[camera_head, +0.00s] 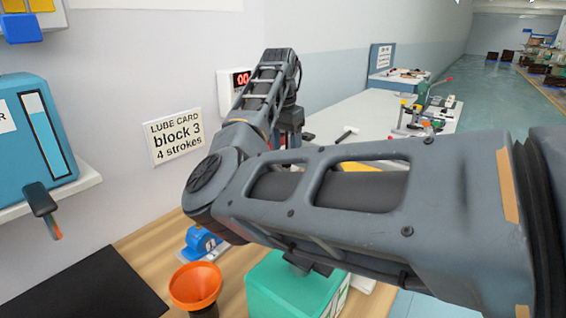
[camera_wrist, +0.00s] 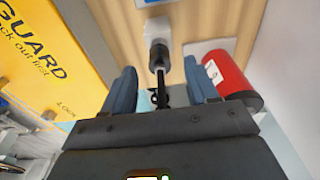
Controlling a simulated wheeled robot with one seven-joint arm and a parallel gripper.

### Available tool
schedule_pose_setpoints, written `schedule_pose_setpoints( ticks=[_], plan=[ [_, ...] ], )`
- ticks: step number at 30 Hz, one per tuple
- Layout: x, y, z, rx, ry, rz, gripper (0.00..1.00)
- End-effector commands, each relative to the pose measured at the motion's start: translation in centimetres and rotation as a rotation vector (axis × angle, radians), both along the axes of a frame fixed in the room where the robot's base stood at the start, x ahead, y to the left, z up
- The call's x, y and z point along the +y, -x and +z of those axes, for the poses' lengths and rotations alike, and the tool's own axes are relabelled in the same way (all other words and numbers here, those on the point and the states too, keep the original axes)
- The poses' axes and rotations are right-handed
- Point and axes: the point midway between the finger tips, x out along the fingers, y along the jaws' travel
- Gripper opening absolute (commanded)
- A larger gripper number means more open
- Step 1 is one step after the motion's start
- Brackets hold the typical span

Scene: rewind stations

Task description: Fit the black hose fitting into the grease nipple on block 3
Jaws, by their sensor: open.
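My gripper (camera_wrist: 160,67) is open in the wrist view, one blue-grey finger on each side of a dark upright piece. This black piece (camera_wrist: 159,54), which looks like the hose fitting, has a thick dark head and a thinner stem. Gaps show between it and both fingers, so it is not gripped. A card on the wall (camera_head: 177,136) reads "LUBE CARD block 3 4 strokes" in the head view. I cannot make out block 3 or its grease nipple in either view. My arm hides much of the bench in the head view.
A yellow guard box (camera_wrist: 50,50) stands left of my gripper, and a red cylinder (camera_wrist: 229,76) stands close on the right. The bench also bears an orange funnel (camera_head: 195,285), a teal box (camera_head: 285,292) and a black mat (camera_head: 85,290). A blue dispenser (camera_head: 35,130) hangs at left.

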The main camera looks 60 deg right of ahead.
Motion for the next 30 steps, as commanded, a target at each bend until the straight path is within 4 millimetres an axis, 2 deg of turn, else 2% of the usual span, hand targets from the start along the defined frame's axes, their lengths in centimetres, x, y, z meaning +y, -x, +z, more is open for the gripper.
schedule_pose_setpoints(
  ticks=[12,21,30],
  plan=[
    [-0.6,0.0,-5.0,0.001,-0.001,0.000,0.58],
    [-0.6,0.0,-5.4,0.000,0.001,-0.001,0.57],
    [-0.6,0.0,-5.3,0.000,0.001,-0.001,0.28]
  ],
)
